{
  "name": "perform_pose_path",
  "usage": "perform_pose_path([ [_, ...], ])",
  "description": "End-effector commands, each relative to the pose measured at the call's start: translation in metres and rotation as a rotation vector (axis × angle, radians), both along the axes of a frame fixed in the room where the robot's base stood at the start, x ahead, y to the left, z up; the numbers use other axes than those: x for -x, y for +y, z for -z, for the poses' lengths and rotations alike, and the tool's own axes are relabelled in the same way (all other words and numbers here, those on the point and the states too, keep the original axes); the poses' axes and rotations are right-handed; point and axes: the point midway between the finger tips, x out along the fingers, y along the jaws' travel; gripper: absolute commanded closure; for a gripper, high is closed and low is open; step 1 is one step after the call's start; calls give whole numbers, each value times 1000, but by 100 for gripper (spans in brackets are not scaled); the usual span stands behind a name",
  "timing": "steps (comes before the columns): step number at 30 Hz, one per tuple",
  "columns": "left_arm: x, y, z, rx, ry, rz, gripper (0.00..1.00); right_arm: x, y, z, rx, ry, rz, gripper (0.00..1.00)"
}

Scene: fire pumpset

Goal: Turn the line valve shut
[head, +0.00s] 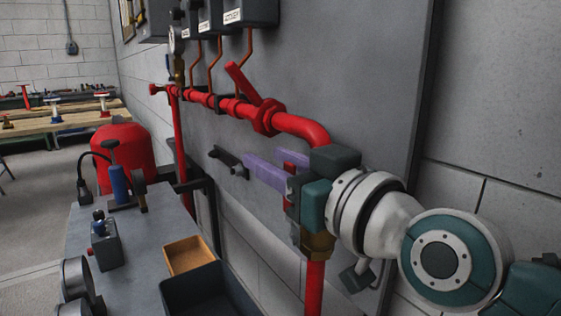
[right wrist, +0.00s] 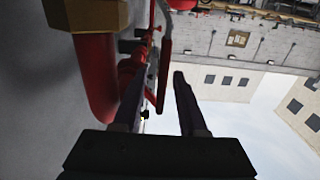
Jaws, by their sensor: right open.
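My right gripper (head: 249,168) reaches in from the right beside the wall-mounted red pipe, its purple fingers pointing left along the panel. In the right wrist view the two fingers (right wrist: 163,82) are spread, open. A red-edged lever (right wrist: 166,48), which looks like the valve handle, shows in the gap between them in that picture; I cannot tell whether it touches either finger. In the head view only a small red part (head: 293,157) shows by the fingers. A brass fitting (head: 318,246) sits below my gripper on the red pipe. The valve body is mostly hidden by my gripper. My left gripper is not in view.
The red pipe (head: 305,128) runs along the grey panel, with an angled red branch (head: 243,84). A dark rail piece (head: 228,161) sticks out near the fingertips. Below left, a grey bench (head: 145,235) holds an orange tray (head: 188,255) and fittings. A red tank (head: 125,148) stands behind.

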Motion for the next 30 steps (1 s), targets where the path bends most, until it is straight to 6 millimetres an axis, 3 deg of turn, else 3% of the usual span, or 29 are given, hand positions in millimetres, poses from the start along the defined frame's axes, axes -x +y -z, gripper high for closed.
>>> perform_pose_path([
  [1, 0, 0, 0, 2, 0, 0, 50, 0, 0, 0, 0, 0, 0, 61],
  [12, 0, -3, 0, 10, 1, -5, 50, 0, 0, 0, 0, 0, 0, 100],
  [30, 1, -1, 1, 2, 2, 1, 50, 0, -1, 0, 1, 1, 0, 100],
])
